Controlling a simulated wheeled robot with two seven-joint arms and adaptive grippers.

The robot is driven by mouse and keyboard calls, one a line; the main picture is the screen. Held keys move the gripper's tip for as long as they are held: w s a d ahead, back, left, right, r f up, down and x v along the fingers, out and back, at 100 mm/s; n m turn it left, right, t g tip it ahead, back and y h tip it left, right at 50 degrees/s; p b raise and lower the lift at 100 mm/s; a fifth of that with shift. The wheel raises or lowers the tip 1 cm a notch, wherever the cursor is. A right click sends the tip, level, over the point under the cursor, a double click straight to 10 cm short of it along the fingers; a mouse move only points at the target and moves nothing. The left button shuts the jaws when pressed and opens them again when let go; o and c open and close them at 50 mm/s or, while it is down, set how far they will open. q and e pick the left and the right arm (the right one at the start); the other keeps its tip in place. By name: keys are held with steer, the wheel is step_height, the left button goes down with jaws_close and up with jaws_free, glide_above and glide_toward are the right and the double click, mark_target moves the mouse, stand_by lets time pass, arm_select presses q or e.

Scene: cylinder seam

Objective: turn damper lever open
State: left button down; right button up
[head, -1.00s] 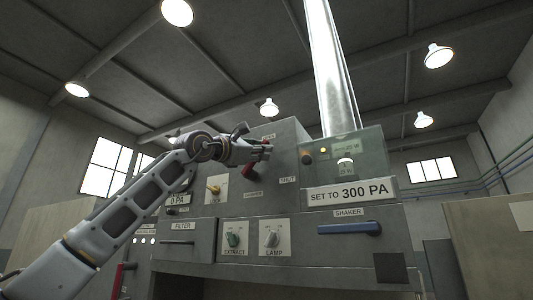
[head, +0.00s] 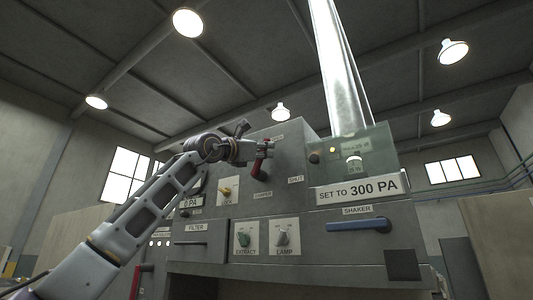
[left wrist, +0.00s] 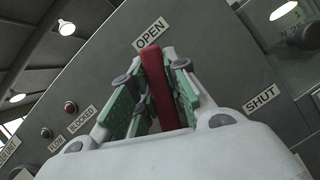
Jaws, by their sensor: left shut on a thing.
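The damper lever (head: 261,162) is a red bar on the sloped grey front of the cabinet. My left gripper (head: 266,149) is shut on it near its upper end. In the left wrist view the red lever (left wrist: 158,85) stands between the green-padded fingers, its end close under the OPEN label (left wrist: 150,32). The SHUT label (left wrist: 260,98) is off to the right of it. The lever's lower part is hidden by the gripper body in that view. My right gripper is not in view.
A clear cover (head: 375,150) and a sign reading SET TO 300 PA (head: 358,189) are to the right.

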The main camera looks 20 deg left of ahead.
mark_target(254, 166)
arm_select(q)
steer(key=shift+w+a+n+t+y+b, duration=0.1)
steer(key=shift+a+n+t+y+b, duration=0.35)
steer(key=shift+n, duration=0.45)
steer(key=n, duration=0.1)
steer(key=a+n+y+b, duration=0.1)
steer(key=n, duration=0.1)
steer(key=shift+w+a+r+t+y, duration=0.15)
steer(key=shift+w+r+t+y, duration=0.1)
steer(key=shift+t, duration=0.1)
steer(key=shift+w+a+r+n+y+b, duration=0.1)
steer(key=shift+a+n+y+b, duration=0.2)
steer(key=shift+n, duration=0.35)
steer(key=shift+w+a+n+y+b, duration=0.1)
steer(key=shift+a+n+y+b, duration=0.15)
steer(key=shift+n, duration=0.4)
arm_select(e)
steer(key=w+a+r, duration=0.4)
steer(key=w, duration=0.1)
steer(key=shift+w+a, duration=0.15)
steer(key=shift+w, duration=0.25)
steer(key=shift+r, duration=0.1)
arm_select(q)
steer(key=c, duration=1.4)
jaws_free()
steer(key=shift+o, duration=0.2)
steer(key=shift+s, duration=0.15)
